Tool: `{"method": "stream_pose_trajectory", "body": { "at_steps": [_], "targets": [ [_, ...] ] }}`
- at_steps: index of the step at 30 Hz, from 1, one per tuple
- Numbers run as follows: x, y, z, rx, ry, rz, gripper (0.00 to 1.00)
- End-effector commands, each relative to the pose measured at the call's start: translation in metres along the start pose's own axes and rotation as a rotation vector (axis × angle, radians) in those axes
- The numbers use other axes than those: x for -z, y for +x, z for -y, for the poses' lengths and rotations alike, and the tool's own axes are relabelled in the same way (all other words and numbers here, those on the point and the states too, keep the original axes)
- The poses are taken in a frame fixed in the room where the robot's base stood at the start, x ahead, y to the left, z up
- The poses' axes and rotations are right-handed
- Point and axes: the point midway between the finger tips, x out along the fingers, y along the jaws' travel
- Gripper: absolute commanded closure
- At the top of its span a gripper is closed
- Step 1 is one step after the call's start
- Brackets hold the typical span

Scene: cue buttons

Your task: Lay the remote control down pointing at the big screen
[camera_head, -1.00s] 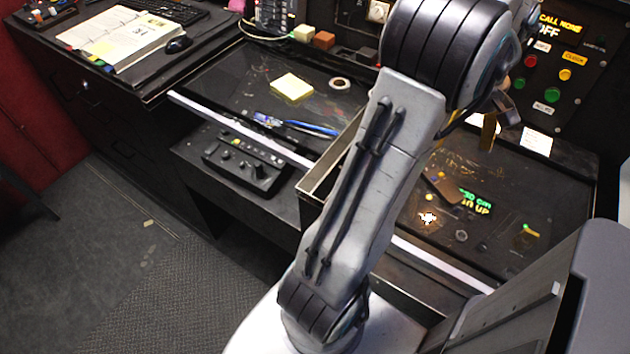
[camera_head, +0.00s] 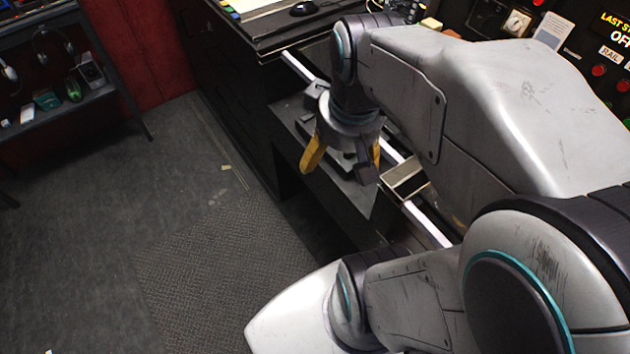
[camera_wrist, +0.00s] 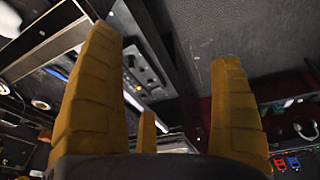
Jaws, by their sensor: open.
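My gripper (camera_head: 345,160) hangs over the low dark ledge in front of the desk, its yellow fingers spread. In the wrist view my gripper (camera_wrist: 164,50) is open, with nothing between the fingers. I cannot make out the remote control in either current view; my arm hides much of the desk. No big screen can be clearly told in these views.
A black control box (camera_wrist: 147,70) with knobs sits on the ledge below the gripper. A black mouse (camera_head: 303,9) lies on the desk at the top. A shelf (camera_head: 70,112) with headsets stands at far left. Open grey floor (camera_head: 130,230) lies left.

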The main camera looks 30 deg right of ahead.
Motion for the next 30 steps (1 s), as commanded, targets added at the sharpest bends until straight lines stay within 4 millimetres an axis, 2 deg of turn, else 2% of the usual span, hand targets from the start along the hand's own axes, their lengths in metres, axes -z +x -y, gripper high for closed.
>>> {"method": "stream_pose_trajectory", "body": {
  "at_steps": [1,3,9,14,23,30],
  "targets": [
    [-0.006,0.000,0.015,0.013,-0.025,-0.015,0.15],
    [-0.013,0.001,0.030,0.028,-0.038,-0.032,0.15],
    [-0.030,0.004,0.056,0.061,-0.062,-0.057,0.15],
    [-0.036,0.006,0.062,0.072,-0.067,-0.064,0.15],
    [-0.037,0.006,0.063,0.073,-0.066,-0.065,0.15],
    [-0.033,-0.009,0.062,0.073,-0.065,-0.073,0.15]
  ]
}}
